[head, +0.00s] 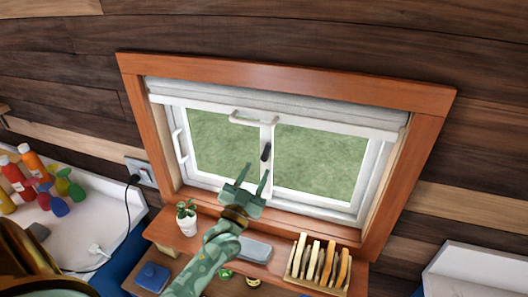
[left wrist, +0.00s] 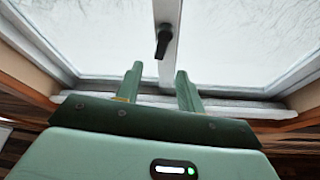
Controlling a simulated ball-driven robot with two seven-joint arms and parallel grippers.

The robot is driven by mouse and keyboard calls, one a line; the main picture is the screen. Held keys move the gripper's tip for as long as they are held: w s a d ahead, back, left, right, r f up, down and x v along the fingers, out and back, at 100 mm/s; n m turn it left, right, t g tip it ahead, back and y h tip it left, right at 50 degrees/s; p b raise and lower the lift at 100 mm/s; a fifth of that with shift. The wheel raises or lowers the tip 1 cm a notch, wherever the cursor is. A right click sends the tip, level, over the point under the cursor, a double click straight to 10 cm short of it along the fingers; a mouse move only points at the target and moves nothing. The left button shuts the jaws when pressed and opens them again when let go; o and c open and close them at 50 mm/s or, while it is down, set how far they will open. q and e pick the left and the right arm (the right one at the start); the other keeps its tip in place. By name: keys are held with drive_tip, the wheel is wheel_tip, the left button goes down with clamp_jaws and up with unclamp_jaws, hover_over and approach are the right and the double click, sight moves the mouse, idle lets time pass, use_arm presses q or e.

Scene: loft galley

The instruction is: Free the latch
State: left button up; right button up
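The latch is a small black handle (head: 265,152) on the white middle post of the window (head: 325,165). In the left wrist view the black handle (left wrist: 163,40) hangs down, slightly tilted, beyond my fingertips. My left gripper (head: 255,175) is open and empty, below and in front of the handle, apart from it. Its two green fingers show spread in the left wrist view (left wrist: 158,72), with the post between them in the background. A white pull handle (head: 253,117) is at the top of the window. My right gripper is not in view.
The sill shelf below the window holds a small potted plant (head: 187,215), a grey box (head: 255,249) and a wooden rack of upright slices (head: 318,262). At left, a white counter carries several bottles (head: 32,163) and a black cord (head: 127,215).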

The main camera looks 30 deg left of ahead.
sight(267, 150)
use_arm(q)
drive_tip(key=x, duration=0.6)
drive_tip(key=shift+w+p, duration=0.15)
drive_tip(key=shift+p, duration=0.25)
